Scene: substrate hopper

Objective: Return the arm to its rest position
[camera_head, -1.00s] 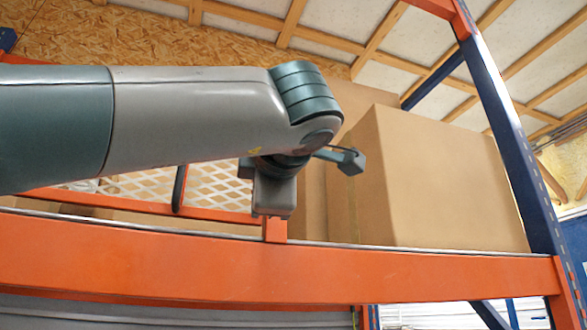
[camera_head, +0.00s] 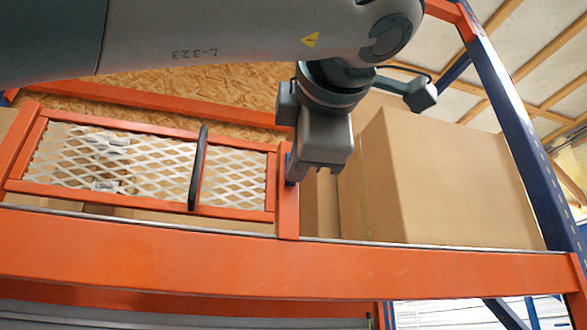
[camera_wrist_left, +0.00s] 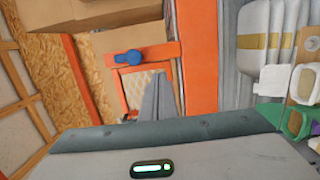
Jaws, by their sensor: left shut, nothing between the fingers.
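My left arm comes in from the left across the top of the head view. Its gripper (camera_head: 320,172) hangs down from the wrist with its fingers shut and empty. It appears in front of the right end of the orange mesh gate and the left edge of a large cardboard box. I cannot tell the exact gap to them. In the left wrist view the grey shut fingers (camera_wrist_left: 156,98) reach toward the mesh gate and orange beam. My right gripper is not in view.
An orange rack beam (camera_head: 300,268) crosses below the gripper. The mesh gate (camera_head: 110,165) has a dark upright handle. The large cardboard box (camera_head: 450,185) stands right, beside a blue rack post (camera_head: 530,150). The left wrist view shows packed bags (camera_wrist_left: 262,60) and a green item (camera_wrist_left: 270,113).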

